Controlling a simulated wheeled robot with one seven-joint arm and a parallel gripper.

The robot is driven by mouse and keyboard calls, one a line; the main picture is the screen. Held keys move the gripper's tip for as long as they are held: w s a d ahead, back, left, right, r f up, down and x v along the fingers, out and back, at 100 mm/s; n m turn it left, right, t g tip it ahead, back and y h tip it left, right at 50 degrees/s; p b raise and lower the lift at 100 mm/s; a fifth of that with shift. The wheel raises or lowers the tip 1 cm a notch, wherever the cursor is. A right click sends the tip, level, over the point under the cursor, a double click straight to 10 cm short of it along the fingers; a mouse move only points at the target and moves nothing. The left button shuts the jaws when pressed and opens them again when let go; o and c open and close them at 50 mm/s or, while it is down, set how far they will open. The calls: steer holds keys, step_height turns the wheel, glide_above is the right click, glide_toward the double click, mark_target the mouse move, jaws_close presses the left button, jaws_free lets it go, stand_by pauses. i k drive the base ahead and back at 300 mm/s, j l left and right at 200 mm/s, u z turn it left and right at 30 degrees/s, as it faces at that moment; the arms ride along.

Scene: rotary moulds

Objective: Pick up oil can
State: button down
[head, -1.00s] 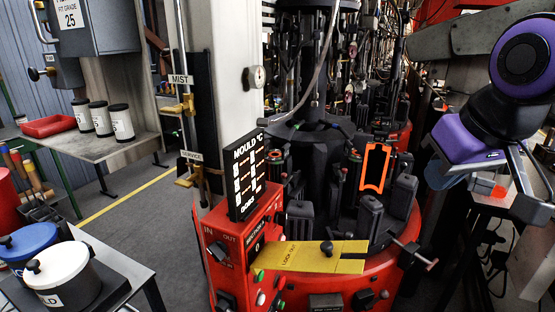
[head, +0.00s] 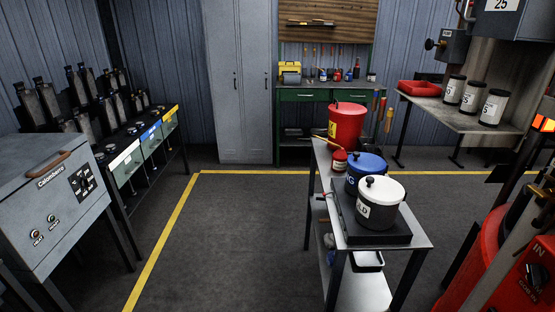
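A small red can (head: 340,160) stands on the far end of the metal cart (head: 323,155), and a thin yellow piece slants up to the left beside it. It may be the oil can, but it is too small to be certain. Several small red, blue and white containers (head: 336,75) stand on the green workbench (head: 310,96) at the back wall; I cannot tell their kinds. My gripper is not in view.
A blue-lidded pot (head: 366,170) and a white-lidded pot (head: 380,203) stand on the cart. A red bin (head: 347,125) is behind it. A grey Colombero cabinet (head: 50,205) is at left, red machinery (head: 500,255) at right. The floor (head: 240,235) between cabinet and cart is clear.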

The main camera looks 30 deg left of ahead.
mark_target(339, 162)
steer(key=u, duration=1.5)
steer(key=i+u, duration=0.3)
steer(key=i, duration=2.85)
steer(key=i+z, duration=0.15)
steer(key=z, duration=0.3)
steer(key=i+j+z, duration=0.1)
steer(key=z, duration=0.35)
steer(key=i+j+z, duration=0.15)
steer(key=z, duration=0.65)
steer(key=i+j, duration=0.05)
